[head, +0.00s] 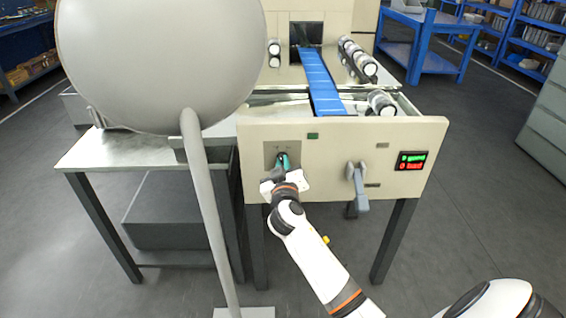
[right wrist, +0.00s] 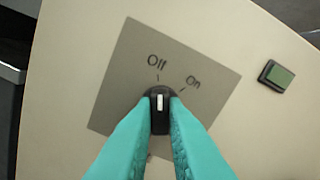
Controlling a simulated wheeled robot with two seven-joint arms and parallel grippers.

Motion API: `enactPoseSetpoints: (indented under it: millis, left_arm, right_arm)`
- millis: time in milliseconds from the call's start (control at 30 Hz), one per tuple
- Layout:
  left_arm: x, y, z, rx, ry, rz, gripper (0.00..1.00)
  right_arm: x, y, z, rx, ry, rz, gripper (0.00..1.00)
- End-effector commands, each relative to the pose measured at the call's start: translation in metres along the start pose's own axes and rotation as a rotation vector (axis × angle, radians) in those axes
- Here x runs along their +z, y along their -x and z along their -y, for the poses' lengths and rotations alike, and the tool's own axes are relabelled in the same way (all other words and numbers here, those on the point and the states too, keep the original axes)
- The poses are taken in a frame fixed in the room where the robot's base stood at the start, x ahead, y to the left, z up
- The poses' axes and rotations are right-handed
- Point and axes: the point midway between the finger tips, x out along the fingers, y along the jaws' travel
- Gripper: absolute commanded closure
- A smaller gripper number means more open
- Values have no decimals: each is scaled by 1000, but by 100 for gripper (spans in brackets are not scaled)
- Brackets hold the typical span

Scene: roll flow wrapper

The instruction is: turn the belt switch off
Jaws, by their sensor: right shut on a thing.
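The belt switch is a black rotary knob (right wrist: 160,118) with a white pointer, on a grey plate (right wrist: 125,78) marked Off and On. In the right wrist view the pointer lines up with the Off mark; the On mark is to its right. In the head view the plate (head: 268,150) is on the left of the beige front panel, and the gripper mostly covers the knob. My right gripper (head: 284,161) has its teal fingers (right wrist: 160,106) shut on the knob, one on each side. My left gripper is not in view.
A large grey ball (head: 155,60) on a pole stands close at left. Floor at right is clear.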

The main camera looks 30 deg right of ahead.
Motion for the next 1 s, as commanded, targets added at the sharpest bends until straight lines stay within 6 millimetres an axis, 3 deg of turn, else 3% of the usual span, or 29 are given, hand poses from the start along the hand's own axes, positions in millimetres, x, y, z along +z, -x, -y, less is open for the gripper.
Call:
enactPoseSetpoints:
  millis: [300, 733, 767, 867, 1000]
  left_arm:
    - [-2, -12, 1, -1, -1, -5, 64]
    - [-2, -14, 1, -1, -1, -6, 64]
    - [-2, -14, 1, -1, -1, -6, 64]
    - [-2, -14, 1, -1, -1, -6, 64]
    - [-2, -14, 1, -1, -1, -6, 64]
  right_arm:
    - [0, 0, 0, 0, 86, -1, 100]
    - [0, 0, 0, 0, 95, -1, 100]
    - [0, 0, 0, 0, 95, -1, 87]
    - [0, 0, 0, 0, 95, -1, 70]
    - [0, 0, 0, 0, 94, 0, 66]
